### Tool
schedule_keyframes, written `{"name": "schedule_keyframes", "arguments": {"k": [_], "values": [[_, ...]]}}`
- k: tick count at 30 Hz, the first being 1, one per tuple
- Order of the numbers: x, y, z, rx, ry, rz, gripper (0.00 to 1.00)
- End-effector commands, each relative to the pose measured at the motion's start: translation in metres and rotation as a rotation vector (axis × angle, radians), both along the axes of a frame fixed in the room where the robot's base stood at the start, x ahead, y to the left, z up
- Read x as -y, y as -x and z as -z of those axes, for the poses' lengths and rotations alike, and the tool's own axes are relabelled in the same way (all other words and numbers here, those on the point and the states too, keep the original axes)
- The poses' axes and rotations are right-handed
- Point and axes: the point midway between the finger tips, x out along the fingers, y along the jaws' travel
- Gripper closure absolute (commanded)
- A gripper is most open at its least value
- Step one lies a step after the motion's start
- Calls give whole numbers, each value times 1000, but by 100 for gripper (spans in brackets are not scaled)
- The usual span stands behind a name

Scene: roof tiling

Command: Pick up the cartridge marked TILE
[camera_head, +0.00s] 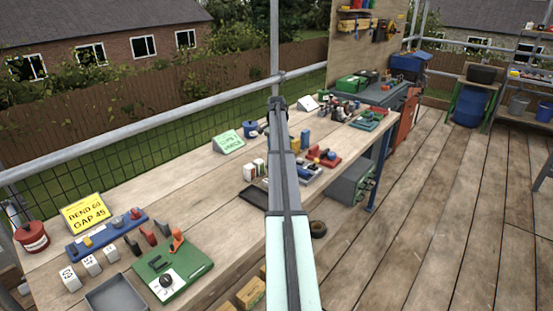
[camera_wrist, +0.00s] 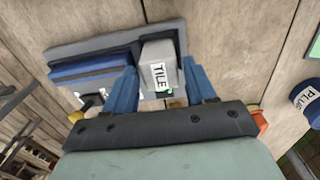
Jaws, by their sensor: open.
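In the wrist view, the cartridge marked TILE (camera_wrist: 160,65) is a pale grey block with a white label and a small green mark. It stands on or beside a flat grey tray (camera_wrist: 60,50); its lower end is partly hidden. My gripper (camera_wrist: 162,84) is open, with one blue finger on each side of the cartridge. A gap shows on at least the left side; I cannot tell whether either finger touches it. In the head view my arm covers the middle of the bench, and I cannot make out the gripper or the TILE label there.
A blue block (camera_wrist: 92,68) lies close left of the cartridge. A blue cylinder marked PLUG (camera_wrist: 305,95) is at the right. In the head view, the wooden bench (camera_head: 185,180) holds small white blocks (camera_head: 254,168), a green board (camera_head: 172,268) and a yellow sign (camera_head: 87,213).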

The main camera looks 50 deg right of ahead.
Motion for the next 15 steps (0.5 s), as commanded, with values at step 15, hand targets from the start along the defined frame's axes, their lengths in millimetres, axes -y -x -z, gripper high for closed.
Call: {"name": "schedule_keyframes", "arguments": {"k": [15], "values": [[1, 0, 27, 0, 0, 0, 50]]}}
